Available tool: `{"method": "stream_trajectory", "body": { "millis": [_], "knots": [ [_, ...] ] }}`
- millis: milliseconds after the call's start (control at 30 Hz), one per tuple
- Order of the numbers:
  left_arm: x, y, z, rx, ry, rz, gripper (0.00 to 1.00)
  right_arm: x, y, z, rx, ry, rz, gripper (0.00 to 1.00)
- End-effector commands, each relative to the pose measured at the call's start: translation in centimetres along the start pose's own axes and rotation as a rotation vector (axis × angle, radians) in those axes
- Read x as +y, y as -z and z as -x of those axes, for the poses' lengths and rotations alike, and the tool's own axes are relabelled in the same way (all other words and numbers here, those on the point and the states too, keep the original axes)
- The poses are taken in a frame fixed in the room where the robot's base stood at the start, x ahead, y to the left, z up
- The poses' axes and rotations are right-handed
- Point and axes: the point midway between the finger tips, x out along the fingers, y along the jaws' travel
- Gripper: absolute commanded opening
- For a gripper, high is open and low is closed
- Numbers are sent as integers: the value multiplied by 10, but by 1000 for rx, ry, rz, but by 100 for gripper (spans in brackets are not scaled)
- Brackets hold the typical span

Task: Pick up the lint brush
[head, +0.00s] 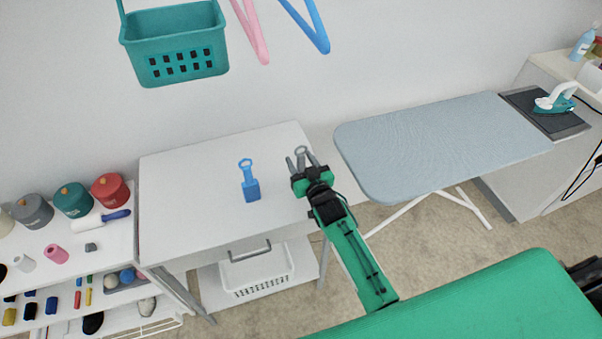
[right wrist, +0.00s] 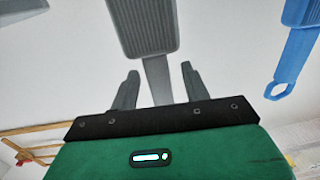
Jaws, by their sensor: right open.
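A grey brush with a ribbed head (right wrist: 150,30) and a slim handle shows in the right wrist view. In the head view its ring-ended handle (head: 300,151) shows on the right side of the white table, and the head is hidden under my gripper. My right gripper (head: 301,162) is open above it. In the right wrist view the open fingers (right wrist: 160,72) stand on either side of the handle; I cannot tell the height gap. A similar blue brush (head: 251,189) with a ring end lies to the left, also seen in the wrist view (right wrist: 300,60). My left gripper is not in view.
The white table (head: 190,180) has free room around the blue brush. An ironing board (head: 440,145) stands close on the right. A shelf with spools and a blue-handled roller (head: 100,220) is at left. A teal basket (head: 175,45) and hangers hang above.

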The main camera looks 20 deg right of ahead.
Motion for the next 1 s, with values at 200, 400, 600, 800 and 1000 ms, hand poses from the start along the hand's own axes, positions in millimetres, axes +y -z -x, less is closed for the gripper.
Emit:
{"method": "stream_trajectory", "body": {
  "millis": [200, 400, 600, 800, 1000],
  "knots": [
    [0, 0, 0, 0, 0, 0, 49, 0, 0, 0, 0, 0, 0, 10],
    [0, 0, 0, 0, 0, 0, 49, 0, 0, 0, 1, 0, 0, 0],
    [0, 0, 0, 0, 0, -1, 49, 0, 2, 0, 1, 0, 0, 0],
    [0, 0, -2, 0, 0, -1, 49, 0, 15, 0, 4, 1, 1, 0],
    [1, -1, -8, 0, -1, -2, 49, 0, 57, 0, 8, 1, 2, 0]
  ]
}}
